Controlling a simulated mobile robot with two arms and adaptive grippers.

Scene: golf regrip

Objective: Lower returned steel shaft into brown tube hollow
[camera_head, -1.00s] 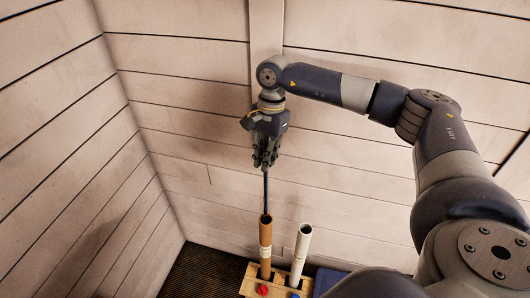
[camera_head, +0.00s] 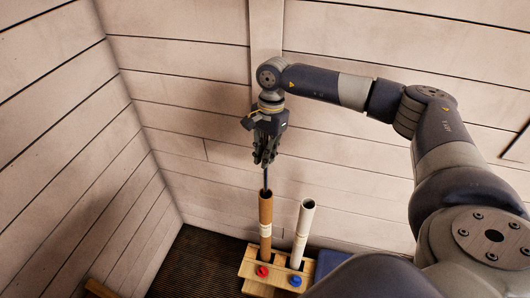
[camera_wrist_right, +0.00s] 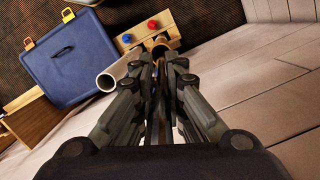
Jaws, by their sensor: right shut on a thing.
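The brown tube (camera_head: 265,214) stands upright in a light wooden stand (camera_head: 248,267), on the side with a red knob (camera_head: 262,271). My right gripper (camera_head: 265,163) is above the brown tube and shut on the dark, thin steel shaft (camera_head: 265,181). The shaft points down and its lower end is at or inside the tube's mouth; the exact depth is hidden. In the right wrist view, the gripper (camera_wrist_right: 162,62) fingers hide most of the shaft, and the brown tube's rim (camera_wrist_right: 163,42) shows just beyond them. My left gripper is not in view.
A white tube (camera_head: 302,230) stands beside the brown one, near a blue knob (camera_head: 295,281). A blue case (camera_wrist_right: 68,57) lies next to the stand. Plank walls (camera_head: 190,100) rise close behind and to the left. Dark flooring (camera_head: 200,262) is open left of the stand.

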